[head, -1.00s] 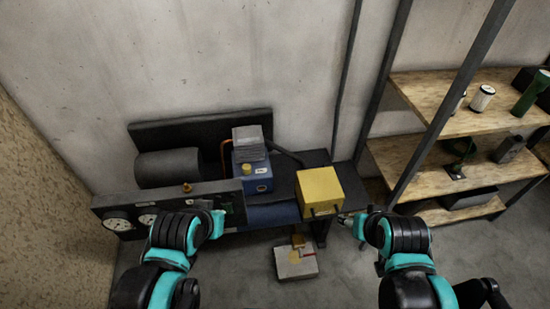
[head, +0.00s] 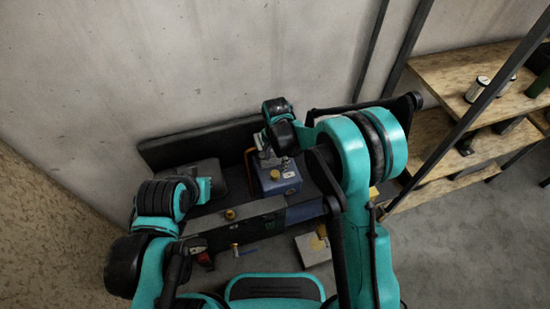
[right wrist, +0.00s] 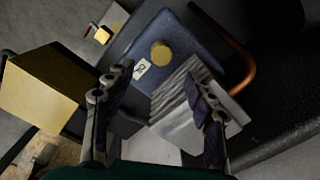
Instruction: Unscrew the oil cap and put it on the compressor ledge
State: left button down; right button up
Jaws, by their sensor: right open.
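The oil cap (head: 274,174) is a round yellow knob on top of the blue compressor block (head: 284,185). In the right wrist view the cap (right wrist: 161,54) sits on the blue block, just beyond the fingertips. My right gripper (right wrist: 160,80) is open and empty, its fingers spread above the grey finned part (right wrist: 178,112) beside the cap, not touching the cap. In the head view my right arm hides part of the compressor. My left gripper (head: 203,190) is at the left, above the machine; its jaws are not clear. I cannot tell which surface is the ledge.
A copper pipe (right wrist: 238,62) curves beside the blue block. A yellow box (right wrist: 42,88) stands to the left in the right wrist view. A brass fitting (head: 230,214) rises from the front panel. Wooden shelves (head: 465,85) stand at the right.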

aim_at(275, 173)
jog(key=shift+a+f, duration=0.1)
jog(key=shift+f, duration=0.35)
notch_tip(275, 173, down, 7)
jog(key=b, duration=0.3)
jog(key=shift+f, duration=0.2)
